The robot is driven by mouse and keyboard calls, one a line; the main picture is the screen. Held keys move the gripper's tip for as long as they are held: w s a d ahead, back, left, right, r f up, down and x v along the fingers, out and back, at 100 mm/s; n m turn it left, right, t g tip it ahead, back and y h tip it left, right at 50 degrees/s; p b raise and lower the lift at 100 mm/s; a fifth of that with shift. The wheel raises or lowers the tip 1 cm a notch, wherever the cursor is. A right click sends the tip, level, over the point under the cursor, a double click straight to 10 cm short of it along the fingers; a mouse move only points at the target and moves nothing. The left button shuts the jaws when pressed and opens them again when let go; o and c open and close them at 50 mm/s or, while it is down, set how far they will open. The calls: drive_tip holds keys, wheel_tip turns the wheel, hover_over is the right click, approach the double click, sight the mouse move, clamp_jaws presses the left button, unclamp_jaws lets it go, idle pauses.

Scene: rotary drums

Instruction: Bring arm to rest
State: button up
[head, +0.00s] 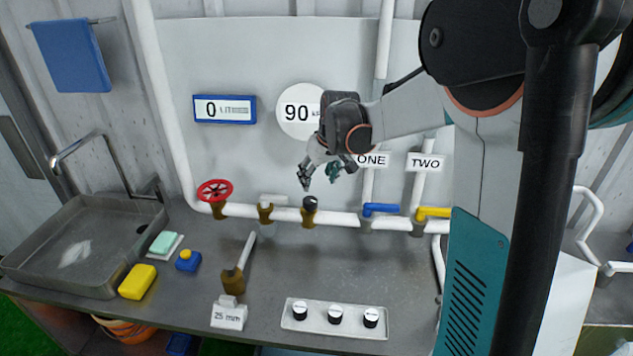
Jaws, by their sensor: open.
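My gripper (320,178) is in the head view, in front of the back panel and above the white pipe. Its fingers point down and are apart, with nothing held between them. A black knob (310,203) on a brass valve sits just below the fingertips; the gap between them looks small, but I cannot tell the depth. My arm (410,110) reaches in from the right, bent and raised, and hides part of the panel and of the round gauge (297,111) reading 90.
The pipe (285,214) carries a red wheel (215,190), a blue lever (381,209) and a yellow lever (434,212). The counter holds a sink (28,262), a yellow sponge (137,282), a blue button box (188,260), a brass valve (234,280) and a tray (318,326).

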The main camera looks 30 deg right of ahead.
idle(0.5)
drive_tip(key=s+a+r+m+t+b, duration=0.15)
drive_tip(key=s+a+b, duration=0.45)
drive_tip(key=s+a, duration=0.75)
drive_tip(key=s+f+n+t+b, duration=0.1)
drive_tip(key=s+f, duration=0.4)
drive_tip(key=s, duration=1)
drive_tip(key=shift+s+a+f+b, duration=0.25)
drive_tip(key=shift+a+b, duration=0.2)
drive_tip(key=shift+b, duration=0.35)
idle(1.1)
